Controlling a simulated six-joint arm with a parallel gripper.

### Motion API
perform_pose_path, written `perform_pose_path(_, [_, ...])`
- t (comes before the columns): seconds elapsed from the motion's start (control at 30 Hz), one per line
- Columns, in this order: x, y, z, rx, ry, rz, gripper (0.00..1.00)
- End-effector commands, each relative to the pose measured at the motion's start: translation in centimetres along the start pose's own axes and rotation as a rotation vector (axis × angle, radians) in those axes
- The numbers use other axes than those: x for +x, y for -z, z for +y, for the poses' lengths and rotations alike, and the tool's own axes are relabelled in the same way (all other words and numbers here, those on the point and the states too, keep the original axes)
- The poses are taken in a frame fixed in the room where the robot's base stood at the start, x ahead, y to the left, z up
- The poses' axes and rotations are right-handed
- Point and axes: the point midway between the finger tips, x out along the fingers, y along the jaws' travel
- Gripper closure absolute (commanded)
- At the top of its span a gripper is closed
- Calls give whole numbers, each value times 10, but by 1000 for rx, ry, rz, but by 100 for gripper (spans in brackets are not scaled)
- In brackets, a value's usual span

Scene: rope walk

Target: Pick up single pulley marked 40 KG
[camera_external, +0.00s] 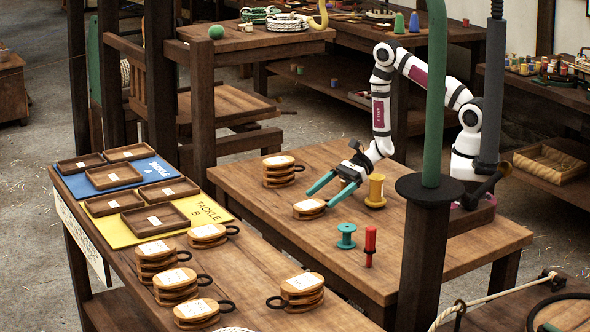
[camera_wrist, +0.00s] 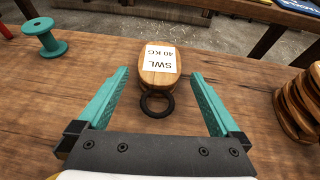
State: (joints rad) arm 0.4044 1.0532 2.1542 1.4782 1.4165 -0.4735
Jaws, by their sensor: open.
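The pulley marked SWL 40 KG (camera_external: 310,208) lies on the wooden table, label up. It is a low, rounded wooden block. In the wrist view the pulley (camera_wrist: 160,73) is ahead of and between my finger lines, its upside-down label readable. Its black ring (camera_wrist: 157,104) points towards my palm. My gripper (camera_external: 320,199) is open with teal fingers, low over the table beside the pulley. In the wrist view my gripper (camera_wrist: 160,75) has a finger on each side, with gaps to the pulley; no contact shows.
A taller pulley stack (camera_external: 280,171) stands nearby, at the right in the wrist view (camera_wrist: 300,101). A yellow spool (camera_external: 375,192), teal spool (camera_external: 346,236) and red peg (camera_external: 370,246) share the table. More pulleys (camera_external: 158,257) and trays (camera_external: 155,219) occupy the front bench.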

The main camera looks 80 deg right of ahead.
Motion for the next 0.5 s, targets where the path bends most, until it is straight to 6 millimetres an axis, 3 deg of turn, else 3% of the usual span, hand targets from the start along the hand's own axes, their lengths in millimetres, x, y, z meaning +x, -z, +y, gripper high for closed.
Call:
perform_pose_path(0.23, [49,-1,2,-3,-5,2,0])
perform_pose_path(0.5, [59,-1,1,0,-1,1,0])
